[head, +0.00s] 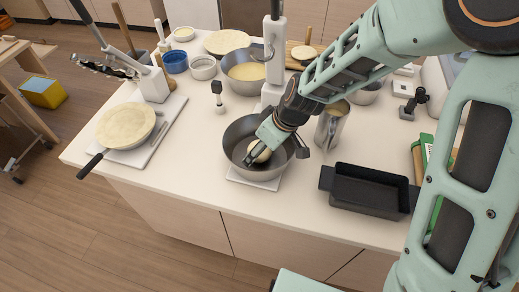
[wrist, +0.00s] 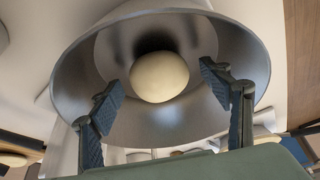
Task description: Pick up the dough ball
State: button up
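The dough ball (wrist: 159,77) is pale cream and round. It sits inside a grey metal bowl (wrist: 85,72) and shows between my fingers in the wrist view. In the head view the dough ball (head: 259,152) is partly hidden by my gripper, inside the bowl (head: 236,139), which stands on a white square base (head: 254,183) near the counter's front edge. My gripper (wrist: 160,95) is open, with a finger on each side of the ball and gaps to both. In the head view my gripper (head: 256,150) reaches down into the bowl from the upper right.
A black loaf pan (head: 368,190) stands right of the bowl, and a metal pitcher (head: 331,125) stands close behind it on the right. A mixing bowl with yellow contents (head: 245,72) is behind. A pan with a flat dough round (head: 126,126) lies left. The counter between is clear.

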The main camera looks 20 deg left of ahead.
jog(key=c, duration=1.3)
jog(key=shift+o, duration=0.2)
jog(key=shift+r, duration=0.1)
